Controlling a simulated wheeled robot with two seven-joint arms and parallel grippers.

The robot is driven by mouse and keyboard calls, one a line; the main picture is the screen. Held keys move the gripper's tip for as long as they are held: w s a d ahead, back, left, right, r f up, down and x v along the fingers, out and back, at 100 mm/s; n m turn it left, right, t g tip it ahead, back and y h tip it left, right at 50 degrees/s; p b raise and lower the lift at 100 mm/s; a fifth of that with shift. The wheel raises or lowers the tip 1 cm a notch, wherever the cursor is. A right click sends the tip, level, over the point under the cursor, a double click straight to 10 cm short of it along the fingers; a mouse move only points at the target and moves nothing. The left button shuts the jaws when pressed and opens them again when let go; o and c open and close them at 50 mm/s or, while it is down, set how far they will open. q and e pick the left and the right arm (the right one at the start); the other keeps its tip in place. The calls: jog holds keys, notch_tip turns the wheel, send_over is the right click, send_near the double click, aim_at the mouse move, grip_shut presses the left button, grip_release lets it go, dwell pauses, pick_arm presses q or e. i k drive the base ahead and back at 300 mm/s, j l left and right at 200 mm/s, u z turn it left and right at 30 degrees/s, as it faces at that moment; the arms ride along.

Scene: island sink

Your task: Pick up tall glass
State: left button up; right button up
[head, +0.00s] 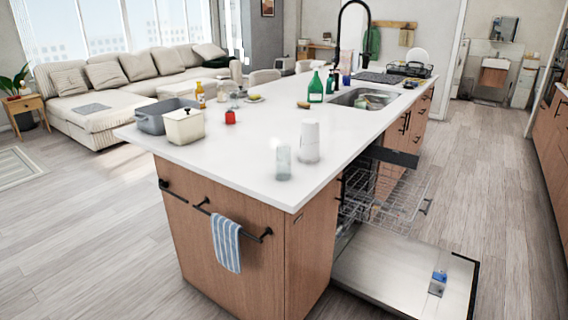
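A tall clear glass (283,161) stands upright on the white island countertop (225,160), close to its near right corner. It is see-through and faint against the white top. A white cylindrical canister (309,142) stands just behind it to the right, with a small gap or near contact; I cannot tell which. Neither of my grippers shows in the head view, so their positions and states are hidden.
A dishwasher stands open right of the island, its racks (400,205) out and its door (390,275) lowered. A striped towel (226,244) hangs on the front rail. Floor is clear in front.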

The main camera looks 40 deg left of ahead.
aim_at(283, 161)
jog(key=u, duration=0.4)
jog(key=i+l+u, duration=0.4)
jog(key=u, duration=0.25)
jog(key=i+l, duration=0.25)
jog(key=i+l+u, duration=0.1)
jog(key=i+l, duration=0.15)
jog(key=l, duration=0.2)
jog(key=i+l+u, duration=0.1)
jog(key=i+l, duration=0.35)
jog(key=l, duration=0.3)
jog(key=i+l+u, duration=0.1)
jog(key=i+l, duration=0.15)
jog(key=l, duration=0.15)
